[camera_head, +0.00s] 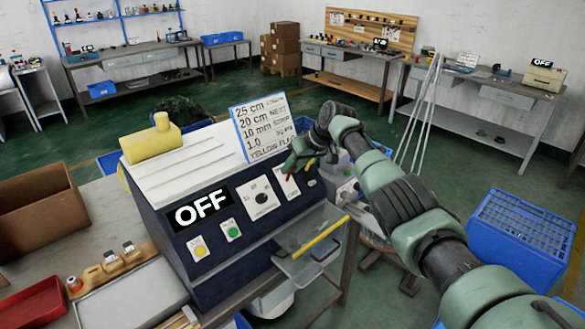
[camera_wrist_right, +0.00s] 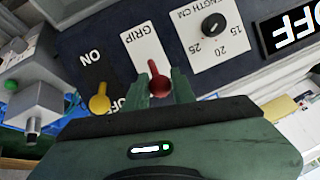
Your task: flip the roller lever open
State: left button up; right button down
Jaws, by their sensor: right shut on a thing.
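The dark blue machine (camera_head: 215,265) stands on the bench with an OFF display. In the right wrist view a red lever (camera_wrist_right: 159,86) with a round pivot sits beside the white GRIP label (camera_wrist_right: 143,50). My right gripper (camera_wrist_right: 161,88) is shut on this red lever, one finger on each side. In the head view my right gripper (camera_head: 303,160) reaches the right end of the machine's front panel, and it hides most of the lever. A yellow lever (camera_wrist_right: 98,101) beside it sits between ON and OFF marks. My left gripper is not in view.
The length dial (camera_wrist_right: 213,25) is close to the GRIP label. A grey unit (camera_wrist_right: 45,92) stands close beside the panel. A clear tray with a yellow bar (camera_head: 322,238) sticks out below the panel. A blue crate (camera_head: 515,238) is at the right.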

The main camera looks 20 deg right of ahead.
jog(key=shift+w+r, duration=0.1)
dwell(0.3)
jog(key=c, duration=1.3)
grip_release()
jog(key=shift+c, duration=0.2)
jog(key=shift+o, duration=0.8)
jog(key=shift+w+a, duration=0.1)
jog(key=shift+s+d+r, duration=0.2)
jog(key=shift+s+r, duration=0.05)
jog(key=b+v, duration=0.2)
jog(key=v, duration=0.4)
jog(key=shift+s+r, duration=0.15)
jog(key=shift+r, duration=0.2)
jog(key=shift+d, duration=0.15)
